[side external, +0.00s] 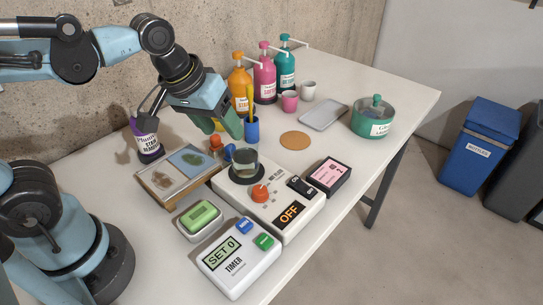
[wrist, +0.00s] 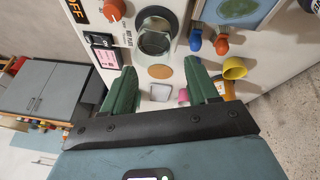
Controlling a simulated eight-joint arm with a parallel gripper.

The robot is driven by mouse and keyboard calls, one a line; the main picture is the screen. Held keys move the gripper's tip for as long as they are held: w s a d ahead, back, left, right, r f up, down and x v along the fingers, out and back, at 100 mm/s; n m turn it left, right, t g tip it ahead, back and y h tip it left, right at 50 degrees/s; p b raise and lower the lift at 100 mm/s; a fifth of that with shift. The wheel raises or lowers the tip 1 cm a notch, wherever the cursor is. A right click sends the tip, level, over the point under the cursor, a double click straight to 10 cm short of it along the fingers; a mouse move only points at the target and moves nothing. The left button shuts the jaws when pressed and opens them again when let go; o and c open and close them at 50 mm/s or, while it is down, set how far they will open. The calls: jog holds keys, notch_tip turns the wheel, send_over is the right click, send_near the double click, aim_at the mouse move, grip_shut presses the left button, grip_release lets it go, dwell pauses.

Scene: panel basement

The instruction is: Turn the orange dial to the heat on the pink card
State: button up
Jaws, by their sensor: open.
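The orange dial (side external: 261,193) sits on the front of a white hot plate (side external: 238,199), whose display (side external: 289,215) reads OFF. The dial also shows at the top of the wrist view (wrist: 114,9). The pink card (side external: 328,172), in a black holder right of the hot plate, shows a 2; it is also in the wrist view (wrist: 106,58). My gripper (side external: 234,126) is above and behind the hot plate, away from the dial. In the wrist view my gripper (wrist: 160,68) has its green fingers apart with nothing held between them.
A glass beaker (side external: 244,164) stands on the hot plate behind the dial. A timer (side external: 238,261) is in front, left. A blue cup (side external: 252,131), pump bottles (side external: 264,80) and a green pot (side external: 373,120) stand farther back.

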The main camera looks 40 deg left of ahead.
aim_at(259, 189)
jog(key=w+d+r+n+g, duration=0.1)
jog(key=d+n+g, duration=0.45)
jog(key=d, duration=0.35)
jog(key=shift+n+t+y, duration=0.3)
jog(key=shift+n+t, duration=0.15)
jog(key=shift+w+a+f, duration=0.1)
jog(key=shift+a+f, duration=0.05)
jog(key=shift+f, duration=2.8)
jog(key=shift+w+a+f, duration=0.1)
jog(key=shift+f, duration=2.8)
jog(key=c, duration=1)
jog(key=shift+c, duration=0.2)
